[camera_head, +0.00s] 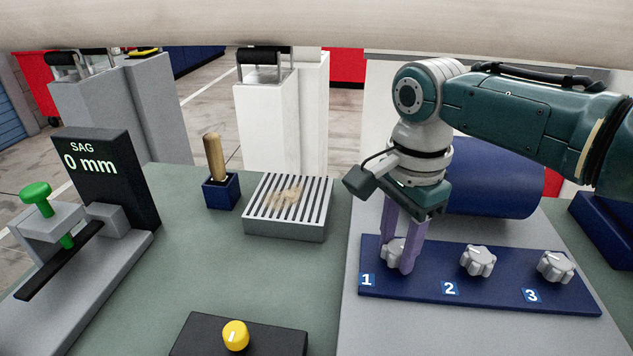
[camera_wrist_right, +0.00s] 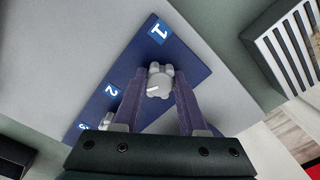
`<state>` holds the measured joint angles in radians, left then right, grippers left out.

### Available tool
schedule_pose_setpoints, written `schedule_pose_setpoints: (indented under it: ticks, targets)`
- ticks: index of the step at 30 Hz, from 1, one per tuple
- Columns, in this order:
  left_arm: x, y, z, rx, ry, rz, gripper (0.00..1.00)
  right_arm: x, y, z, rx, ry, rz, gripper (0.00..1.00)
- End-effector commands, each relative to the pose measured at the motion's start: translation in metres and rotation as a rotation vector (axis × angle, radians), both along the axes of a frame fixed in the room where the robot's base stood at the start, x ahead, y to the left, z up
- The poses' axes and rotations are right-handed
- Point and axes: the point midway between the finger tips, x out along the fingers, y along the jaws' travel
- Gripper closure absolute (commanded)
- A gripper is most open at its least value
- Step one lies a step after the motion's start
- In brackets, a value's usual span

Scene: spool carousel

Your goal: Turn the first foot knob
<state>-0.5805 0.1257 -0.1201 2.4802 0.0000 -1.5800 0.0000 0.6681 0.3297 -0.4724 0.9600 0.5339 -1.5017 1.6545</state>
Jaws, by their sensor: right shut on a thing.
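The first foot knob (camera_head: 389,250) is a light grey lobed knob at the label 1 on a blue plate (camera_head: 510,293). My right gripper (camera_head: 399,262) points down over it, with its purple fingers shut on opposite sides of the knob. In the right wrist view the knob (camera_wrist_right: 159,82) sits between the two fingertips (camera_wrist_right: 158,88), with a white mark on its top. Knob 2 (camera_head: 478,261) and knob 3 (camera_head: 555,267) stand to the right on the same plate. My left gripper is not in view.
A blue cylinder (camera_head: 492,180) lies behind the plate. To the left are a slatted grey box (camera_head: 284,230), a blue holder (camera_head: 221,192) with a wooden handle, a yellow knob (camera_head: 236,335) on a black base, and a gauge (camera_head: 105,175) reading SAG 0 mm beside a green-screw clamp (camera_head: 37,197).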

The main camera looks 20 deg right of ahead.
Motion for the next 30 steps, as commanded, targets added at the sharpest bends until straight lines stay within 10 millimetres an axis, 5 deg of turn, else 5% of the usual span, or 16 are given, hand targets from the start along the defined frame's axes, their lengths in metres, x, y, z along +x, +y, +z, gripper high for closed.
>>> schedule_pose_setpoints:
  ticks: [3,17,30]
  targets:
    - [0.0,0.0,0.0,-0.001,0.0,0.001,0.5,0.0,0.0,0.0,0.0,0.001,0.0,1.0]
    - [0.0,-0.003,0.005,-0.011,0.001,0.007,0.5,-0.001,0.0,0.001,0.001,0.003,0.048,1.0]
    - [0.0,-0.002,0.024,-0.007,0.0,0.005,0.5,-0.002,0.0,0.002,0.001,0.004,0.381,1.0]
